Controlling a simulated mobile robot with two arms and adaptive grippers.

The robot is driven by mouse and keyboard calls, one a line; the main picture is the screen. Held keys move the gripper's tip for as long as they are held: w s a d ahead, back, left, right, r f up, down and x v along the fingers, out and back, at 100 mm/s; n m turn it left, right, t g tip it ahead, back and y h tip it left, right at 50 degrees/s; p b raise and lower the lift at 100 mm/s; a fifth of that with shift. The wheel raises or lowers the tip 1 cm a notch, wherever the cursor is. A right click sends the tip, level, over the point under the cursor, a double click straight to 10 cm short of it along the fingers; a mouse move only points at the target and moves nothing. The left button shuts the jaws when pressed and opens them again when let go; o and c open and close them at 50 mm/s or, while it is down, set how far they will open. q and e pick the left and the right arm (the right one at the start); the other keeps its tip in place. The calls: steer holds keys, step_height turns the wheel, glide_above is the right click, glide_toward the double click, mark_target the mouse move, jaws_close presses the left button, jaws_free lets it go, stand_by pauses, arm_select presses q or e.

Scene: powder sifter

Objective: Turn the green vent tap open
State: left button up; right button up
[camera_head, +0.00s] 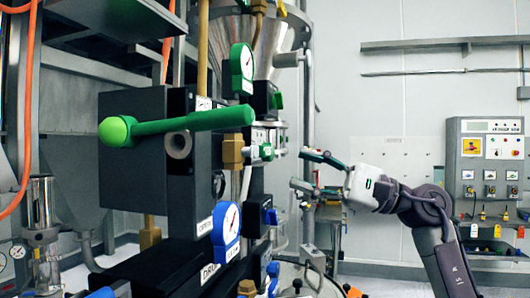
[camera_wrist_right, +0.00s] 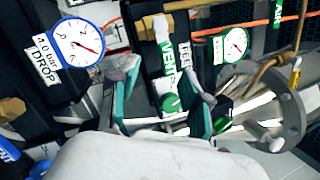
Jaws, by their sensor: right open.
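The VENT label (camera_wrist_right: 167,68) is white on green, on a dark block in the right wrist view. A small green knob (camera_wrist_right: 172,103), which looks like the vent tap, sits just below it. In the head view a green knob (camera_head: 265,151) shows on the panel's right side, but I cannot be sure it is the same one. My right gripper (camera_head: 299,169) is open and empty, pointing left at the panel, apart from it. In the right wrist view its fingers (camera_wrist_right: 164,90) appear on either side of the green knob, with no clear contact. My left gripper is out of view.
A large green lever (camera_head: 190,122) juts across the dark panel (camera_head: 135,185) in front. Green gauge (camera_head: 242,70) and blue gauge (camera_head: 227,232) stick out. In the right wrist view, the DROP gauge (camera_wrist_right: 77,45) is left and a metal flange (camera_wrist_right: 290,115) is right.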

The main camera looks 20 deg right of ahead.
mark_target(270, 152)
steer(key=s+d+r+n+h, duration=0.3)
steer(key=d+r+n+h, duration=0.1)
steer(key=d, duration=0.1)
steer(key=shift+t, duration=0.3)
steer(key=p+x, duration=0.1)
steer(key=x, duration=0.3)
steer(key=p+x, duration=0.2)
steer(key=x, duration=0.2)
steer(key=p+x, duration=0.1)
steer(key=x, duration=0.3)
steer(key=shift+w+a+f+p, duration=0.2)
steer(key=shift+w+f+p, duration=0.1)
steer(key=shift+p, duration=0.1)
steer(key=shift+w+a+f, duration=0.1)
steer(key=shift+w+a, duration=0.2)
steer(key=shift+a, duration=0.15)
jaws_close()
